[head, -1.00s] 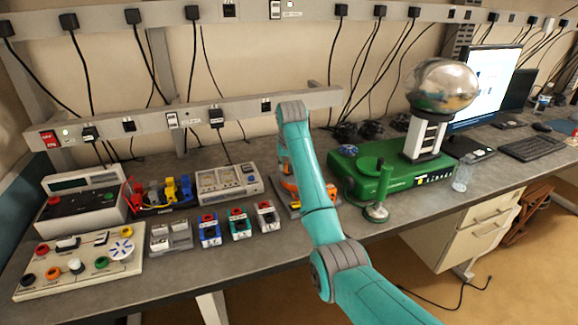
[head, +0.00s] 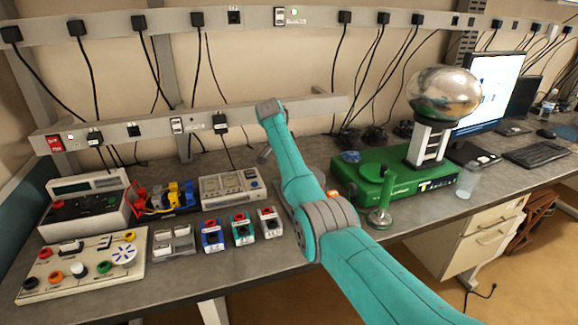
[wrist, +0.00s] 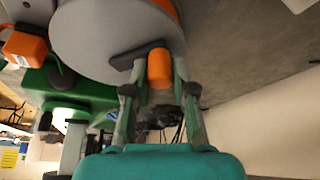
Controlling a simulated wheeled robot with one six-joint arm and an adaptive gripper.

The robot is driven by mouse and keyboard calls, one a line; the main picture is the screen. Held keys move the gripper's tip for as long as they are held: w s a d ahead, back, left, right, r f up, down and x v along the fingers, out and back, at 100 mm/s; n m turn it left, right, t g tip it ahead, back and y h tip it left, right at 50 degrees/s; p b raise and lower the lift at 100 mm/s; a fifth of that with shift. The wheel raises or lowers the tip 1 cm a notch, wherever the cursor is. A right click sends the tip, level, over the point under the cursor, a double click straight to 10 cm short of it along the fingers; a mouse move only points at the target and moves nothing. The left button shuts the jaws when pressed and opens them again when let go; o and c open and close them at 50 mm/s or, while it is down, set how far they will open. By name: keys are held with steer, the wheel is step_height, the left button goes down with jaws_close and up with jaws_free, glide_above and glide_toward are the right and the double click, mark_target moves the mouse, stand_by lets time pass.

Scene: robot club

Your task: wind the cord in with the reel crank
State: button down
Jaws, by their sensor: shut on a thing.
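The reel shows in the wrist view as a large pale grey disc (wrist: 100,38) with an orange edge behind it. A dark crank arm (wrist: 127,57) lies across its face and ends in an orange crank knob (wrist: 160,66). My gripper (wrist: 158,88) is shut on this knob, one finger on each side. In the head view my teal arm hides my gripper and most of the reel; a small orange part (head: 333,193) shows just right of the arm. I cannot make out the cord in either view.
A green box-shaped machine (head: 365,190) with a shiny metal dome (head: 445,93) stands right of my arm. Left of it are a meter (head: 230,186), several small coloured terminal blocks and a cream control panel (head: 75,268). A clear glass (head: 466,182) stands at the right.

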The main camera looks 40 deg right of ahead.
steer(key=shift+w+d+m, duration=0.1)
steer(key=shift+d+m, duration=0.05)
steer(key=shift+m, duration=0.35)
stand_by(0.3)
steer(key=c, duration=0.9)
jaws_free()
steer(key=shift+c, duration=0.2)
steer(key=w+v, duration=0.1)
steer(key=v, duration=1.1)
steer(key=shift+s, duration=0.2)
